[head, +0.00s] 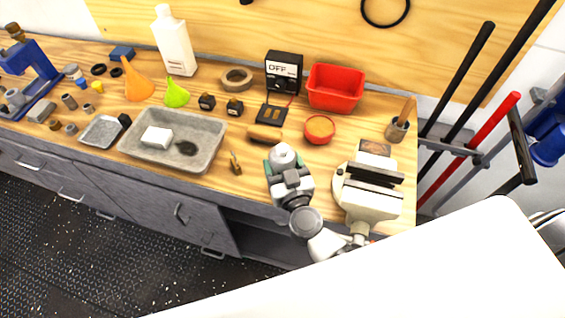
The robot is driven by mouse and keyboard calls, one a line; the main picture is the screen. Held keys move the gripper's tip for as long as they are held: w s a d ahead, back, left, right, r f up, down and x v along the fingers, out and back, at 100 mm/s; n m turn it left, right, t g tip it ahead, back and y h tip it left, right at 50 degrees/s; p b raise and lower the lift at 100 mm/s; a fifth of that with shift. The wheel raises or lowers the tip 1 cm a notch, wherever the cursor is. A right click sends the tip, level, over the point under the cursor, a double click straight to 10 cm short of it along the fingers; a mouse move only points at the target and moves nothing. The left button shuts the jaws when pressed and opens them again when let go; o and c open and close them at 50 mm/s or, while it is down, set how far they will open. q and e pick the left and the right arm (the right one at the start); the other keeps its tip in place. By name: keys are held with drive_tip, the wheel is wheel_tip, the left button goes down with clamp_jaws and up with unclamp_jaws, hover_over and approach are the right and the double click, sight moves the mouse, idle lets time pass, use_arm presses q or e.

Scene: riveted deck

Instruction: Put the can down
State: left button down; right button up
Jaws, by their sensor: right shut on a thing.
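My right gripper (288,172) is over the front edge of the wooden workbench (346,139), left of the vise. It is shut on the can (283,153), which has a pale rounded top and some green on its side. The gripper and wrist hide most of the can's lower part. I cannot tell whether the can touches the bench top or hangs just above it. My left gripper is not in view.
Close around the can are a vise (371,196) on the right, a brush (265,132) and red round tub (319,129) behind, and a small brown tool (235,163) on the left. A grey tray (206,132) lies farther left. Bare wood shows between the brush and tray.

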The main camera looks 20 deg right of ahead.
drive_tip(key=o, duration=1.1)
drive_tip(key=shift+f, duration=0.15)
drive_tip(key=shift+s+r, duration=0.15)
drive_tip(key=shift+r, duration=0.05)
drive_tip(key=s+b, duration=0.1)
drive_tip(key=s, duration=1)
drive_tip(key=shift+s+b, duration=0.35)
drive_tip(key=shift+b, duration=0.05)
